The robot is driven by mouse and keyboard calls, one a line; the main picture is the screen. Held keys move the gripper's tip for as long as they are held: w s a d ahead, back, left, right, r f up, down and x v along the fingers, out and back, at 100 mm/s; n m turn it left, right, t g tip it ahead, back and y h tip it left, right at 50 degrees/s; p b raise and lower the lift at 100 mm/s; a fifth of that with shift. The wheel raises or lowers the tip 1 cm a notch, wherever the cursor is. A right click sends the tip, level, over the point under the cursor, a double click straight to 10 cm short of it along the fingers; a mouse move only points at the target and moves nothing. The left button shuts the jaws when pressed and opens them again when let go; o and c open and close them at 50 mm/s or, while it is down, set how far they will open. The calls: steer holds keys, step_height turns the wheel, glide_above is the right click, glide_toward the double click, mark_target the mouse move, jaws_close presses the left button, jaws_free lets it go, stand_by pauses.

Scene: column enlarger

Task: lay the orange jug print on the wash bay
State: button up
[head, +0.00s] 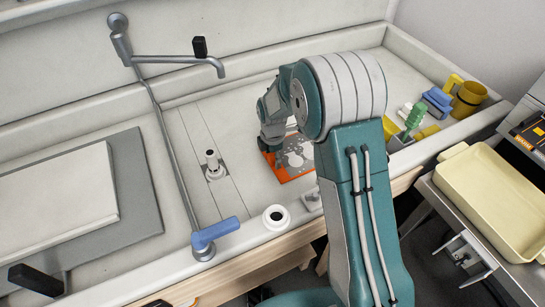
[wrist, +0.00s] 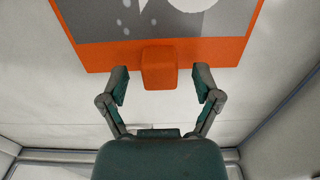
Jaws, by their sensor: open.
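The orange jug print (head: 290,172), an orange-bordered sheet with a grey picture and pale shapes, lies in the long pale sink, partly behind my arm in the head view. In the wrist view the print (wrist: 100,55) has a block-like orange tab (wrist: 160,68) on its near edge. My gripper (wrist: 161,82) is open, with one finger on each side of the tab and a gap on both sides. In the head view my arm mostly hides the gripper. I cannot tell which part of the sink is the wash bay.
A grey board with a white panel (head: 55,205) fills the sink's left. A drain post (head: 213,165) and a pipe with a blue lever (head: 215,233) stand between. A yellow mug (head: 468,99) and small tools sit at right. A cream tray (head: 490,190) stands outside the sink.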

steer(key=shift+r, duration=3.85)
step_height(320, 180, up, 12)
steer(key=shift+a, duration=0.1)
